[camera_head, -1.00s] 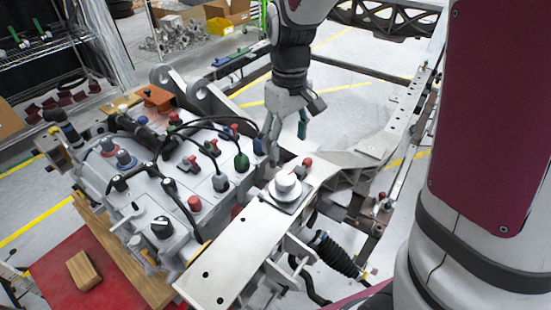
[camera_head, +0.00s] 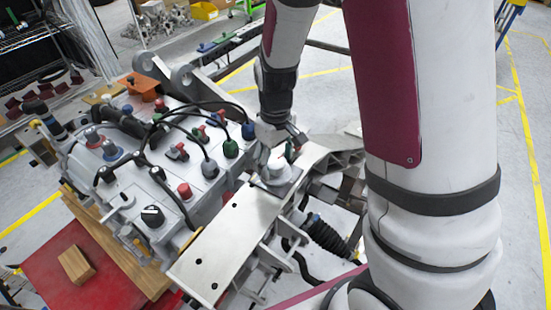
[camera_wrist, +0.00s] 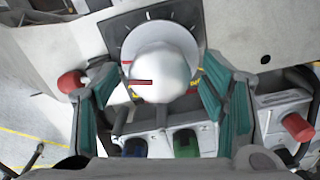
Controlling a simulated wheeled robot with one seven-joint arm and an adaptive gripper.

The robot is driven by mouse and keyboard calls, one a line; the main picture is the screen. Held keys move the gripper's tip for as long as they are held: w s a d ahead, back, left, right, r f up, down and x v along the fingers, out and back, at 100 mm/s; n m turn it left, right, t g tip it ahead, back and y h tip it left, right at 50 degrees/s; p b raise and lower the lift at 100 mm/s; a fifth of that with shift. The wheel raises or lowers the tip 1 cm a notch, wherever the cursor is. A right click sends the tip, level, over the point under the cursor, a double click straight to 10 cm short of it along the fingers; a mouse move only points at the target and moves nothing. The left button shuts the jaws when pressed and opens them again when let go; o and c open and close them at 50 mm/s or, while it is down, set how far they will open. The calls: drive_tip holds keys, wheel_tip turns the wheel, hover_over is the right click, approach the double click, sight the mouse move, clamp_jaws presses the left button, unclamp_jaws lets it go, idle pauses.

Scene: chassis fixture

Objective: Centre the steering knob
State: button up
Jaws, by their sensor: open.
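The steering knob (camera_head: 276,173) is a silver-white round knob on a square plate on the flat metal bracket. In the wrist view the knob (camera_wrist: 158,72) has a dark, red-edged mark on its front, pointing left. A dial plate (camera_wrist: 120,32) with tick marks lies behind it, with a red mark at the knob's left. My gripper (camera_head: 275,152) is right at the knob in the head view. In the wrist view my gripper (camera_wrist: 158,95) is open, its green-padded fingers on either side of the knob, with a gap to each side.
A grey housing (camera_head: 135,210) with cables, coloured connectors and a black selector knob (camera_head: 152,215) stands left of the bracket (camera_head: 225,240). A red button (camera_wrist: 71,81) sits close to the left finger. A wooden block (camera_head: 76,264) lies on a red surface at lower left.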

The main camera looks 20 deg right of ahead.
drive_tip(key=shift+c, duration=0.6)
drive_tip(key=c, duration=1)
drive_tip(key=shift+m, duration=0.3)
drive_tip(key=m+p, duration=0.1)
drive_tip(key=m, duration=0.2)
drive_tip(key=shift+r+p, duration=0.1)
drive_tip(key=shift+p, duration=0.25)
drive_tip(key=m+p, duration=0.1)
drive_tip(key=m, duration=0.3)
drive_tip(key=m+p, duration=0.2)
drive_tip(key=m, duration=0.2)
drive_tip(key=shift+m+p, duration=0.35)
drive_tip(key=shift+m, duration=1.25)
